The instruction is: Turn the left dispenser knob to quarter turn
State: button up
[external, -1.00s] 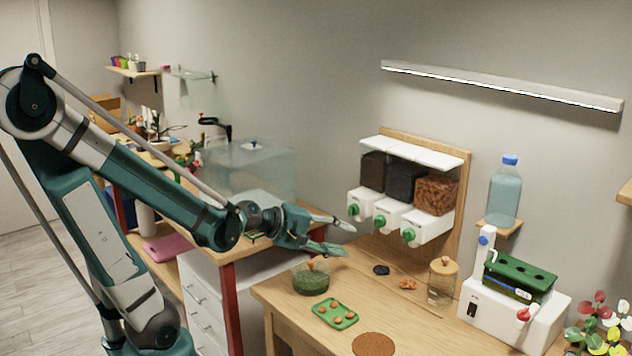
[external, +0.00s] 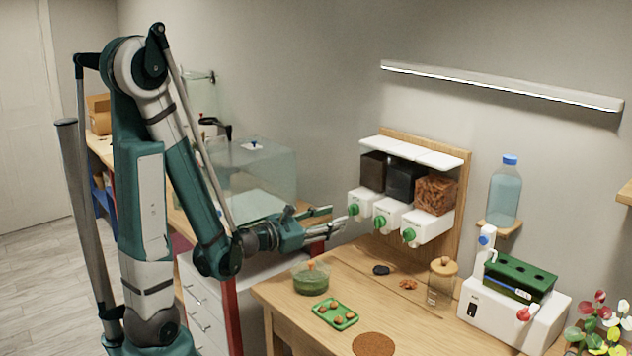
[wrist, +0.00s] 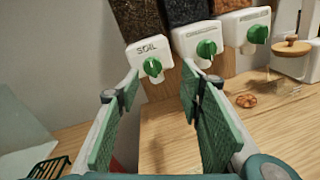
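The left dispenser (external: 360,203) is a white box with a green knob (external: 353,209) on its front, under a bin of dark brown material. In the wrist view the left dispenser (wrist: 146,52) reads "SOIL", and its green knob (wrist: 153,67) is ahead of my fingers, its grip tilted off upright. My gripper (external: 330,219) is left of the knob in the external view, pointing at it. In the wrist view my gripper (wrist: 160,90) is open and empty, its green-padded fingers on either side below the knob, apart from it.
Two more dispensers with green knobs, the middle (external: 380,222) and right (external: 409,234), stand beside it. Below on the wooden table (external: 290,325) are a green bowl (external: 311,281), a green tray (external: 326,308) and a glass jar (external: 441,285). A glass tank (external: 262,180) stands behind my gripper.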

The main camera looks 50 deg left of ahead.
aim_at(349, 210)
jog(key=shift+a+f+n+y, duration=0.1)
jog(key=shift+a+n+y, duration=0.2)
jog(key=shift+a+n, duration=0.5)
jog(key=shift+d, duration=0.2)
jog(key=shift+w+d+b, duration=0.15)
jog(key=shift+w+b, duration=0.15)
jog(key=shift+w, duration=1.65)
jog(key=shift+w+d+b, duration=0.1)
jog(key=shift+w+b, duration=0.15)
jog(key=shift+w, duration=1.65)
jog(key=c, duration=0.9)
